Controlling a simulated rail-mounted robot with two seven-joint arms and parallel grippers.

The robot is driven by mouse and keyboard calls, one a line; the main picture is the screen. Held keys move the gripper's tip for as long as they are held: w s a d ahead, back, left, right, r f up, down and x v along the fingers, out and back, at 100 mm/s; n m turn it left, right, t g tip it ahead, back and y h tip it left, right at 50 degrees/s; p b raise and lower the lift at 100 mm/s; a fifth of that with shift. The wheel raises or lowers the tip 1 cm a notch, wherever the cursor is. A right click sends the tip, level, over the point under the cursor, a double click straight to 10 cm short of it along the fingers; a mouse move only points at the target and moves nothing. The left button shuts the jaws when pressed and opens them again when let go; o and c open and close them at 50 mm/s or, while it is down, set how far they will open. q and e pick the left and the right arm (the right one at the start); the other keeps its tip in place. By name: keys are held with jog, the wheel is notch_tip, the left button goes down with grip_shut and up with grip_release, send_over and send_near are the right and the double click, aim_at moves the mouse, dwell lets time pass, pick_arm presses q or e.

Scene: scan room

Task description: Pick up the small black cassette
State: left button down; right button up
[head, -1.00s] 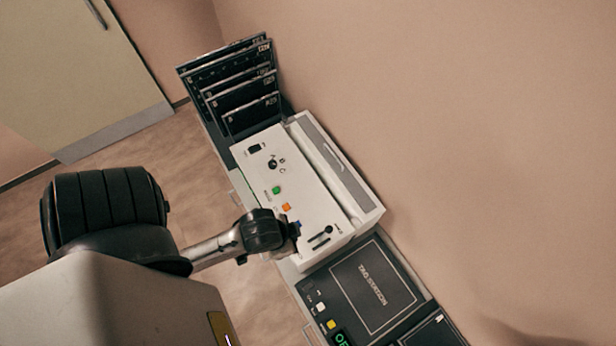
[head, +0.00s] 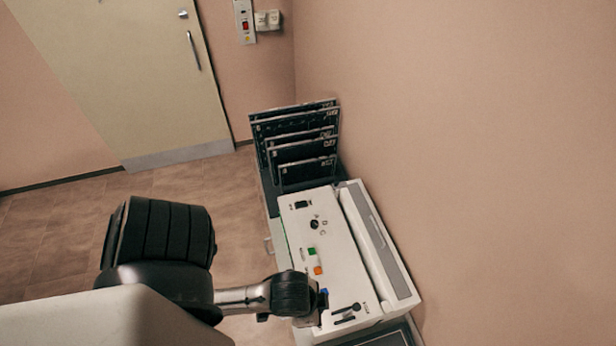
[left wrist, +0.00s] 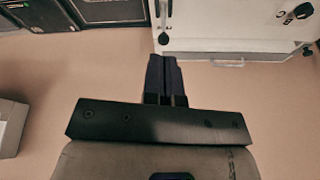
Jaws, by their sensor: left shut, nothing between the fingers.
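Several black cassettes stand upright in a row at the far end of the counter in the head view. They step down in size, and the smallest black cassette (head: 307,173) is at the front, nearest the white machine. My left gripper (head: 321,300) is over the near end of the white machine, well short of the cassettes. The left wrist view shows its two dark fingers (left wrist: 165,72) shut together with nothing between them. My right gripper is not in view.
The white machine (head: 327,240), with a knob, green and orange buttons and a slot, lies between my left gripper and the cassettes. A wall runs along the right. A door (head: 120,75) and wall switches (head: 246,22) are behind. Open floor (head: 60,235) lies left.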

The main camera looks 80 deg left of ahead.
pick_arm(q)
jog(key=c, duration=1.8)
grip_release()
jog(key=shift+c, duration=0.2)
jog(key=o, duration=0.8)
jog(key=shift+d, duration=0.1)
